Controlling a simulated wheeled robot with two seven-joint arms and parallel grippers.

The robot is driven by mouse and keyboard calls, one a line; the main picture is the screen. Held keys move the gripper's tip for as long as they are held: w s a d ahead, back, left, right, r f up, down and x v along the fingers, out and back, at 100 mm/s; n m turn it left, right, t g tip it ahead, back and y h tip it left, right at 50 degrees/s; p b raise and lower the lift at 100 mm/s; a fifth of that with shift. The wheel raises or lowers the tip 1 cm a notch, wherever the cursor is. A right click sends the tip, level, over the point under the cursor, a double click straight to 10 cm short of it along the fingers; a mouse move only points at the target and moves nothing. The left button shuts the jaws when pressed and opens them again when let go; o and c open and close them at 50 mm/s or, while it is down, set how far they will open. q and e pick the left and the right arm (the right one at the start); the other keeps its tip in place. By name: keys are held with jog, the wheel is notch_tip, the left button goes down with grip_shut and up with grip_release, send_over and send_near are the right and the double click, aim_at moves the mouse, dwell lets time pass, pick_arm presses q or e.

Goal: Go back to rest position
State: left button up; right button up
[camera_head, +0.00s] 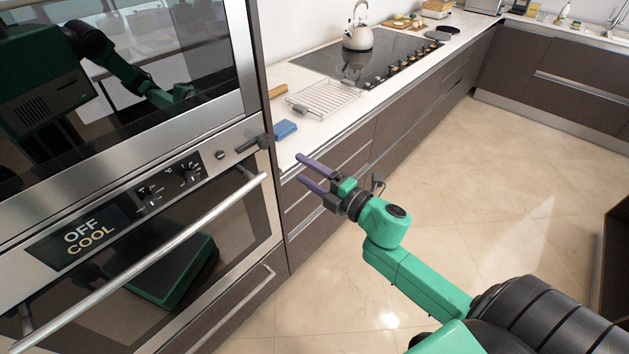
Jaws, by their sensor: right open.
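My right gripper (315,173) is at the middle of the view, on the end of my green arm that comes in from the lower right. Its two purple-grey fingers are apart, with nothing between them. They point left, in front of the drawers and just right of the oven stack. The lower oven (185,270) has a long metal handle (150,262), and its door looks shut. The upper oven (130,70) has dark glass that reflects my green body and arm. My left gripper does not show directly.
The oven display (85,233) reads OFF COOL. A counter (312,131) holds a blue item (284,129), a wire rack (324,98), a hob (375,58) and a kettle (358,34). Tiled floor (490,190) lies clear at the right. A dark cabinet edge (614,255) stands far right.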

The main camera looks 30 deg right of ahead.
jog(key=v, duration=0.2)
jog(key=shift+s+d, duration=0.1)
jog(key=shift+s, duration=0.2)
jog(key=s+d+f+m+g+h, duration=0.2)
jog(key=d+f+m, duration=0.2)
jog(key=f, duration=0.7)
jog(key=s+d+f+m+g+h, duration=0.2)
jog(key=d+f+m+h, duration=0.15)
jog(key=f, duration=0.75)
jog(key=s+d+f+m+g+h, duration=0.1)
jog(key=s+d+f+m+g, duration=0.2)
jog(key=f, duration=0.7)
jog(key=s+f+m+g, duration=0.3)
jog(key=s+f+m, duration=0.2)
jog(key=s+f, duration=0.6)
jog(key=s+a+f+m+g, duration=0.2)
jog(key=s+f, duration=0.4)
jog(key=s, duration=0.3)
jog(key=s+a+f+m+g, duration=0.2)
jog(key=s+f, duration=0.4)
jog(key=s, duration=0.3)
jog(key=shift+a+g, duration=0.8)
jog(key=shift+a, duration=0.35)
